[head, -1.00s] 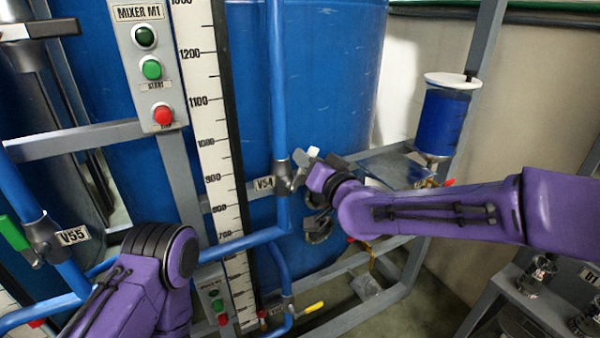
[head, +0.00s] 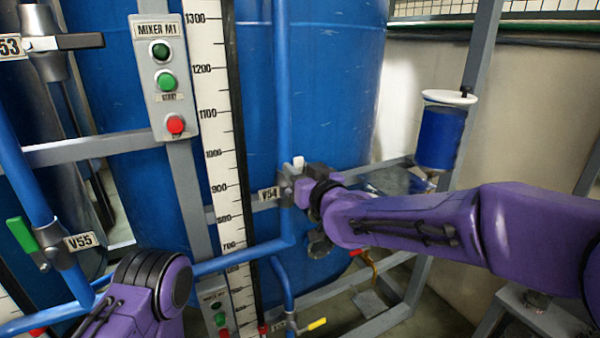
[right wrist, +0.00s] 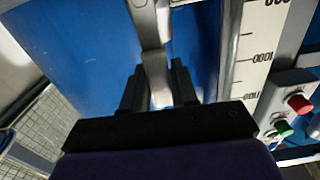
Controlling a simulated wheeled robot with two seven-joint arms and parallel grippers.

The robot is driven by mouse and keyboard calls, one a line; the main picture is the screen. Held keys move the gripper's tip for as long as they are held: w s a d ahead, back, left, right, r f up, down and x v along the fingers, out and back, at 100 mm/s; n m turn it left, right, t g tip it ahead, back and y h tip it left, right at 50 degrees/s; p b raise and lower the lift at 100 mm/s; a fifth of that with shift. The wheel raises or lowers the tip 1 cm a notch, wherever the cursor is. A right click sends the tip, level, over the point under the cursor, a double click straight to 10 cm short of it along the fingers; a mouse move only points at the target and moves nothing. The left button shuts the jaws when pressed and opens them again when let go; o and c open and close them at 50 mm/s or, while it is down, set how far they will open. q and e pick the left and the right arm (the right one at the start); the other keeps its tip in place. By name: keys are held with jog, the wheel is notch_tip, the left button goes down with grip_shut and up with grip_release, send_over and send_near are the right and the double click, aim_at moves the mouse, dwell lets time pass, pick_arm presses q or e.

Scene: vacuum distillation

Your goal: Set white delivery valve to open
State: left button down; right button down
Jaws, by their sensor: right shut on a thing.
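The white delivery valve (head: 286,187), labelled V54, sits on the vertical blue pipe in front of the blue tank. The tip of its white handle (head: 298,163) shows just above my right gripper (head: 304,186). In the right wrist view the pale handle (right wrist: 154,62) runs down between the two dark fingers of the right gripper (right wrist: 157,88), which is shut on it. The gripper hides much of the handle in the head view. My left arm shows at the bottom left, but its gripper is out of view.
A green-handled valve V55 (head: 50,245) is on the left pipe. A mixer button panel (head: 165,80) and a level scale (head: 222,130) stand left of V54. A blue cylinder with a white lid (head: 440,135) is at the right. A yellow-handled valve (head: 312,325) is below.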

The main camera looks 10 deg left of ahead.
jog(key=shift+r, duration=0.25)
jog(key=c, duration=1.2)
grip_release()
jog(key=shift+o, duration=1.2)
jog(key=shift+w+a+f, duration=0.1)
jog(key=shift+f, duration=0.05)
jog(key=b+v, duration=0.4)
jog(key=v, duration=0.6)
jog(key=shift+s, duration=0.25)
